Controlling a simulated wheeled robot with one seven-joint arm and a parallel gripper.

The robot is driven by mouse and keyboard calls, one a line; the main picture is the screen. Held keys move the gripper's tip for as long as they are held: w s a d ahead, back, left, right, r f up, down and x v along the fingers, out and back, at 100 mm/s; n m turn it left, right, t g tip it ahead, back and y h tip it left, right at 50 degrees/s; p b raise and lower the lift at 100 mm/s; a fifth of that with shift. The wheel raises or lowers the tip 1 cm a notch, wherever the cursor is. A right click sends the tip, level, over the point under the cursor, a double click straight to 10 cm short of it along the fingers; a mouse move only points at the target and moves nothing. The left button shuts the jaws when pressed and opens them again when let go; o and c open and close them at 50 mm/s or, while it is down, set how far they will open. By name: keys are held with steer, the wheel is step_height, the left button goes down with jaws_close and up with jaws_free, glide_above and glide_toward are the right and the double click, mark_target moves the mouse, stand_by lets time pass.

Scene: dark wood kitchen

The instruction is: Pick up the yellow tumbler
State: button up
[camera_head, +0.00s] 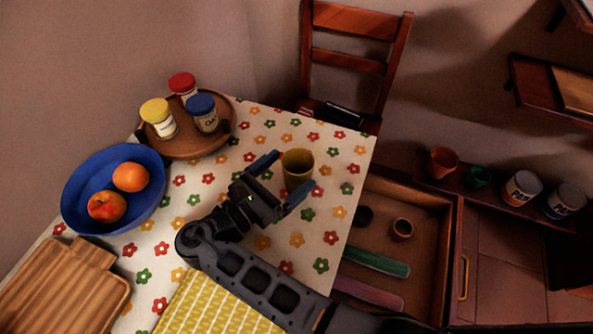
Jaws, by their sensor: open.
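The yellow tumbler (297,170) stands upright on the table with the flowered cloth, near its right edge. My gripper (281,178) is open, with its two blue-tipped fingers spread on either side of the tumbler. One finger is at the upper left of the tumbler and the other at its lower right. The tumbler appears to be at the mouth of the gripper. I cannot tell whether either finger touches it.
A round wooden tray (188,148) holds jars with red, yellow and blue lids. A blue bowl (78,211) holds fruit. A wooden board (65,292) and yellow cloth (205,305) lie nearer. An open drawer (430,255) is right of the table; a chair (355,60) stands behind.

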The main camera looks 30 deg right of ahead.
mark_target(307, 160)
steer(key=x, duration=0.5)
steer(key=shift+s+f+p, duration=0.1)
steer(key=shift+s+p, duration=0.15)
steer(key=shift+p, duration=0.15)
steer(key=shift+c, duration=0.2)
steer(key=c, duration=1)
